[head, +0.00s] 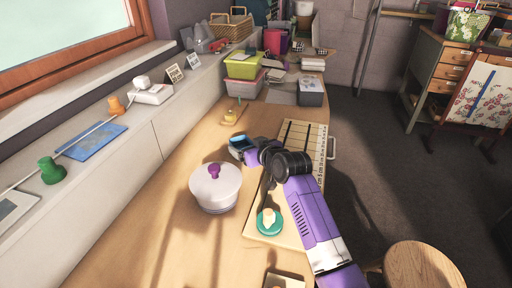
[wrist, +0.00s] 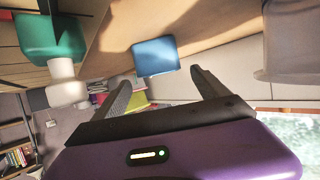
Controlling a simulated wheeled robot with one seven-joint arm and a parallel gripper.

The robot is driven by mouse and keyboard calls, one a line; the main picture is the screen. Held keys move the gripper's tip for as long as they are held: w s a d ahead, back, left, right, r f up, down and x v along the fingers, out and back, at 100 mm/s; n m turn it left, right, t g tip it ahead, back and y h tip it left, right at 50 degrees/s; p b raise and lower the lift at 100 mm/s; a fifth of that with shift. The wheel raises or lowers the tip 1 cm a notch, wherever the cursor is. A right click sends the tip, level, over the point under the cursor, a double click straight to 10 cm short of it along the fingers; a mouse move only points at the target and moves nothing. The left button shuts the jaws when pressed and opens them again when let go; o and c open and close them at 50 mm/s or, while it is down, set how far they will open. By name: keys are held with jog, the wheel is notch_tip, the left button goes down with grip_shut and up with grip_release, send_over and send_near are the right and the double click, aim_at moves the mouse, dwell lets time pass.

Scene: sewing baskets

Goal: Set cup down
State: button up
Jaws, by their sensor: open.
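A small blue object (head: 237,143), which I take to be the cup, is on the wooden table near the far end of my arm. It also shows in the wrist view (wrist: 157,57), upside down there, just beyond and between the fingertips. My gripper (wrist: 161,77) is open, with a clear gap between its two dark fingers and nothing clasped. In the head view my gripper (head: 248,151) is partly hidden by its own wrist and lies close beside the blue object. Whether a finger touches it I cannot tell.
A white lidded pot (head: 215,190) with a purple knob stands just nearer. A teal dish (head: 269,223) with a pale piece on top sits on the ruled board (head: 304,134) under my arm. Bins (head: 243,68) and baskets crowd the far end. The table's near left is clear.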

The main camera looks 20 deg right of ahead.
jog(key=shift+p+v, duration=0.45)
jog(key=shift+v, duration=2.7)
